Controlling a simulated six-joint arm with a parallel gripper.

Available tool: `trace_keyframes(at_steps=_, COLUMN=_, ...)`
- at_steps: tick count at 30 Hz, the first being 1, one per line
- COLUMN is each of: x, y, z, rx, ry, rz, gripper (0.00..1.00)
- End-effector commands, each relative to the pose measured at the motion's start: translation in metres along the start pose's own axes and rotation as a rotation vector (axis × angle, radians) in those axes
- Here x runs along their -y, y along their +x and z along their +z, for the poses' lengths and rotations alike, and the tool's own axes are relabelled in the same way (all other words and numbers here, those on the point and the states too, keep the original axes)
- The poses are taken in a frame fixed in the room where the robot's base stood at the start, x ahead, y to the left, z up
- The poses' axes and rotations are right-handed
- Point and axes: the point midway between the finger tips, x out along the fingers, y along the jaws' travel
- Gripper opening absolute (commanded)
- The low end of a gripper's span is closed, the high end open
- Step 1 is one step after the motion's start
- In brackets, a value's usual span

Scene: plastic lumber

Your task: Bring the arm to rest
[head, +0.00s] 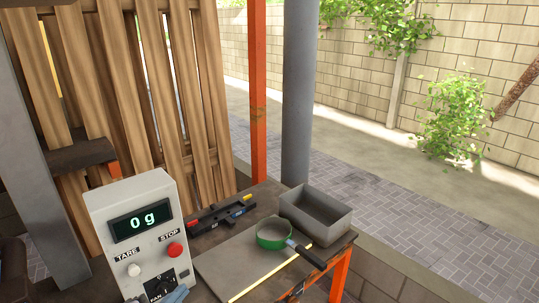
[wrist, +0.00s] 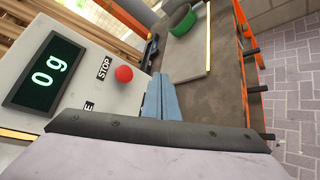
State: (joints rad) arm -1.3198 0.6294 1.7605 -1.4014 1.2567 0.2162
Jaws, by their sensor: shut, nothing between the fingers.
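My gripper (wrist: 158,82) shows in the wrist view as two blue fingers pressed together, with nothing between them. In the head view its blue tips (head: 177,293) show at the bottom edge, in front of the lower part of the control box (head: 104,228). The rest of my arm is out of that view. In the wrist view the gripper is close to the box (wrist: 95,85), just right of the red STOP button (wrist: 124,74). I cannot tell whether it touches the box.
The box display (head: 140,222) reads 0 g. A green pan (head: 272,235) sits on a grey plate (head: 225,262) with a yellow strip at its edge. A grey open bin (head: 316,213) stands behind. A black tool (head: 221,213) lies at the back. Orange and grey posts rise beyond.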

Motion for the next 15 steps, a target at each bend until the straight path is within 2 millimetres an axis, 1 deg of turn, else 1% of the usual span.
trace_keyframes(at_steps=1, x=0.012, y=0.017, z=0.023, rx=0.033, ry=0.026, rz=-0.071, gripper=0.0)
trace_keyframes(at_steps=2, x=0.02, y=0.026, z=0.036, rx=0.052, ry=0.043, rz=-0.116, gripper=0.0)
trace_keyframes(at_steps=3, x=0.034, y=0.038, z=0.055, rx=0.077, ry=0.07, rz=-0.183, gripper=0.0)
trace_keyframes(at_steps=5, x=0.057, y=0.053, z=0.085, rx=0.117, ry=0.119, rz=-0.29, gripper=0.0)
trace_keyframes(at_steps=6, x=0.074, y=0.06, z=0.106, rx=0.145, ry=0.158, rz=-0.366, gripper=0.0)
trace_keyframes(at_steps=7, x=0.087, y=0.065, z=0.121, rx=0.165, ry=0.191, rz=-0.423, gripper=0.0)
trace_keyframes(at_steps=8, x=0.101, y=0.068, z=0.137, rx=0.186, ry=0.227, rz=-0.481, gripper=0.0)
trace_keyframes(at_steps=9, x=0.12, y=0.071, z=0.157, rx=0.213, ry=0.28, rz=-0.558, gripper=0.0)
trace_keyframes(at_steps=11, x=0.148, y=0.07, z=0.184, rx=0.252, ry=0.367, rz=-0.672, gripper=0.0)
trace_keyframes(at_steps=12, x=0.167, y=0.067, z=0.2, rx=0.277, ry=0.431, rz=-0.743, gripper=0.0)
trace_keyframes(at_steps=14, x=0.192, y=0.06, z=0.221, rx=0.313, ry=0.534, rz=-0.845, gripper=0.0)
trace_keyframes(at_steps=15, x=0.207, y=0.054, z=0.232, rx=0.335, ry=0.608, rz=-0.908, gripper=0.0)
